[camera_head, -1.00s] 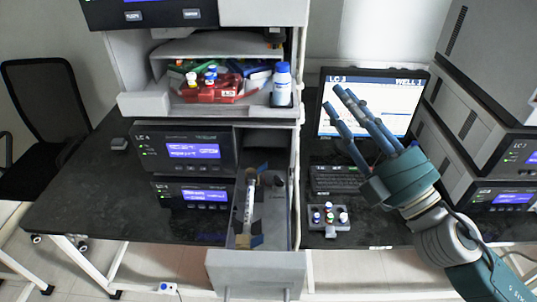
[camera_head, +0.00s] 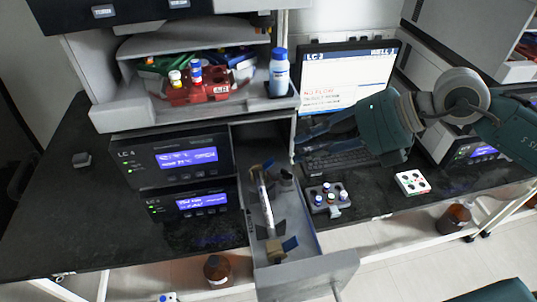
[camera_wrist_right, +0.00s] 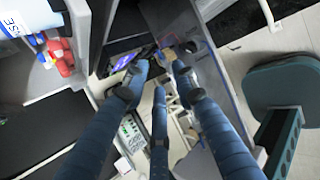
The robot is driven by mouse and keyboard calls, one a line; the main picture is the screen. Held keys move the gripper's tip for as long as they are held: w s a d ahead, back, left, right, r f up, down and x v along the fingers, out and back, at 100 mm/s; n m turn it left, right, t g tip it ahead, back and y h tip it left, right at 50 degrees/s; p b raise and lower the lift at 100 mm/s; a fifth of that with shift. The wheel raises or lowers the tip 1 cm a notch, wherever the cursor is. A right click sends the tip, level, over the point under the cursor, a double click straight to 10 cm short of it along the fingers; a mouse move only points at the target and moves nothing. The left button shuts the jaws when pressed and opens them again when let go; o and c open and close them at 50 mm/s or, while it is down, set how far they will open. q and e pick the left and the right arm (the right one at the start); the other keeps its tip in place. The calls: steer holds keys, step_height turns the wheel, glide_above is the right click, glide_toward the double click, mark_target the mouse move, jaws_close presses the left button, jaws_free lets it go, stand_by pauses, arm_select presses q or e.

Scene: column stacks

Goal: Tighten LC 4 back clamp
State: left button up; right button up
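The LC 4 unit (camera_head: 170,160) has its column drawer (camera_head: 310,277) pulled open towards me. A pale column (camera_head: 264,200) lies lengthwise in the drawer, between a tan and dark back clamp (camera_head: 262,168) and a tan and blue front clamp (camera_head: 281,248). My right gripper (camera_head: 299,142) reaches in from the right, beside and above the back of the drawer. In the right wrist view my right gripper (camera_wrist_right: 158,75) is open, its blue fingers spread and nothing seen between them. The fingers hide part of the column and clamps there. My left gripper is not in view.
Right of the drawer are a grey vial rack (camera_head: 327,200), a keyboard (camera_head: 345,163), a monitor (camera_head: 345,75) and a white rack (camera_head: 412,183). Brown bottles (camera_head: 217,270) stand below.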

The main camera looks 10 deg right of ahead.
mark_target(273, 161)
steer(key=x, duration=0.2)
steer(key=p+x, duration=0.1)
steer(key=x, duration=0.2)
steer(key=p+x, duration=0.1)
steer(key=x, duration=0.2)
steer(key=shift+w+a+r, duration=0.1)
steer(key=shift+a+r, duration=0.15)
steer(key=shift+a, duration=0.05)
steer(key=shift+w+a+f, duration=0.1)
steer(key=shift+a+f, duration=0.05)
steer(key=shift+f, duration=0.35)
jaws_close()
